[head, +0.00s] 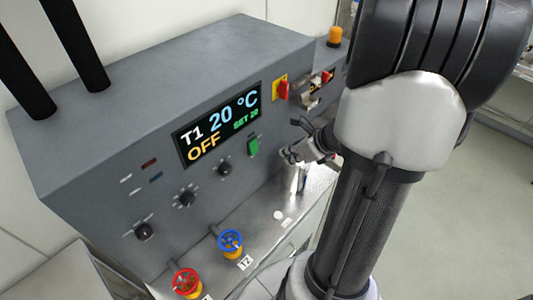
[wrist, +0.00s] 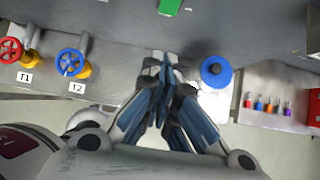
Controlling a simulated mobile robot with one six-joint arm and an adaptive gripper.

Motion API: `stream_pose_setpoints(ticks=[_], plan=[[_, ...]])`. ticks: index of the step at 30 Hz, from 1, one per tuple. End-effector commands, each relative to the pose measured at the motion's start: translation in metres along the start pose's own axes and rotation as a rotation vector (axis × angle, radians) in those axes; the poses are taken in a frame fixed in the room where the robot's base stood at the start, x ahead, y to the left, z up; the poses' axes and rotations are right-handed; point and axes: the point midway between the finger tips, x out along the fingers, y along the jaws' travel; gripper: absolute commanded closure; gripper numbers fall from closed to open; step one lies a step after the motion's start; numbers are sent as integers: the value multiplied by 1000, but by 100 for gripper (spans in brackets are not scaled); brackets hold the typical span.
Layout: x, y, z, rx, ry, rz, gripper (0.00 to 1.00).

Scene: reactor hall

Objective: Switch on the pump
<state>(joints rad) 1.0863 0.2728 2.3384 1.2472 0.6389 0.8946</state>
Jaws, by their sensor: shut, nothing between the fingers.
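A grey control cabinet (head: 110,150) carries a lit display (head: 218,123) reading "T1 20 °C", "OFF" and "SET 20". A green switch (head: 253,147) sits right of and below the display; its edge also shows at the top of the wrist view (wrist: 170,6). A red rotary handle on a yellow plate (head: 281,88) sits higher up on the right. I see no label naming the pump. My gripper (head: 288,155) is shut and empty, in front of the panel and right of the green switch, apparently apart from it. In the wrist view its fingertips (wrist: 163,62) meet below the switch.
Red (head: 187,281) and blue (head: 230,243) handwheels, tagged T1 and T2, stand at the panel's foot. Several black knobs (head: 187,198) line the panel. Floor at right is clear.

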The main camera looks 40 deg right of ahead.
Motion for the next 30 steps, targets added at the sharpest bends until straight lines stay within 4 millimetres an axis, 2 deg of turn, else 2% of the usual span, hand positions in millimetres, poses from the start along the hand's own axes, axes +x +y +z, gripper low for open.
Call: stream_pose_setpoints(ticks=[5,8,22,24,30], plan=[[3,0,0,0,0,1,100],[12,0,-1,1,0,1,100],[106,1,-2,-1,1,4,100],[111,1,11,-4,0,2,100],[125,0,26,-1,-1,0,100]])
